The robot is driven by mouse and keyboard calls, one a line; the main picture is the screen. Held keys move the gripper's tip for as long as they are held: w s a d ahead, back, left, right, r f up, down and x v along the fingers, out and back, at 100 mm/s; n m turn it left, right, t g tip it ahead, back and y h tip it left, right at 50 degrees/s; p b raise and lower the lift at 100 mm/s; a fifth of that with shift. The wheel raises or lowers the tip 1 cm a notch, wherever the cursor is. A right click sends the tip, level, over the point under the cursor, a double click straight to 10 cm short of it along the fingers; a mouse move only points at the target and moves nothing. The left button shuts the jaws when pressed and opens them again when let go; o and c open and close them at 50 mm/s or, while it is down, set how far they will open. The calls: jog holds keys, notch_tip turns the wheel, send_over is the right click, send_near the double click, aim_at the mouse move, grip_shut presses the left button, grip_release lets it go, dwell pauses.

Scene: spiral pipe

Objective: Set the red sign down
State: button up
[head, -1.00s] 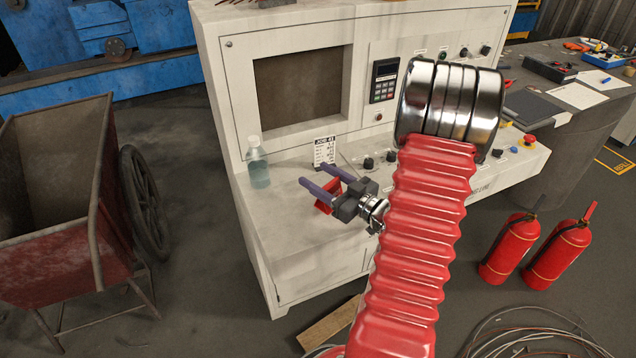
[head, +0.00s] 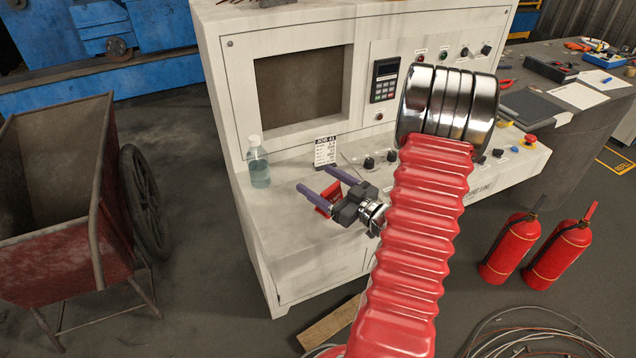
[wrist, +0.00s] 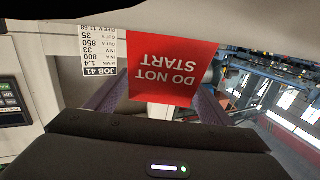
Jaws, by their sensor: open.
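The red sign (head: 322,206) is on the ledge of the grey-white console, partly hidden by my gripper in the head view. In the wrist view the sign (wrist: 172,72) appears upside down, reading "DO NOT START" in white letters. My gripper (head: 314,179) is open, with its two purple fingers low over the ledge beside the sign. In the wrist view one finger shows on each side of the sign, apart from its edges as far as I can tell. The sign's lower part is hard to see.
A white JOB 41 card (head: 325,151) and a clear bottle (head: 258,163) stand on the ledge behind and left of my gripper. The console's buttons and knobs (head: 480,158) lie to the right. The ledge's front left (head: 290,235) is clear.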

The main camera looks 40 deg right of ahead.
jog(key=shift+s+d+r, duration=0.1)
jog(key=shift+s, duration=0.35)
jog(key=s, duration=0.7)
jog(key=s+d, duration=0.1)
jog(key=s, duration=0.3)
jog(key=shift+s, duration=0.1)
dwell(0.7)
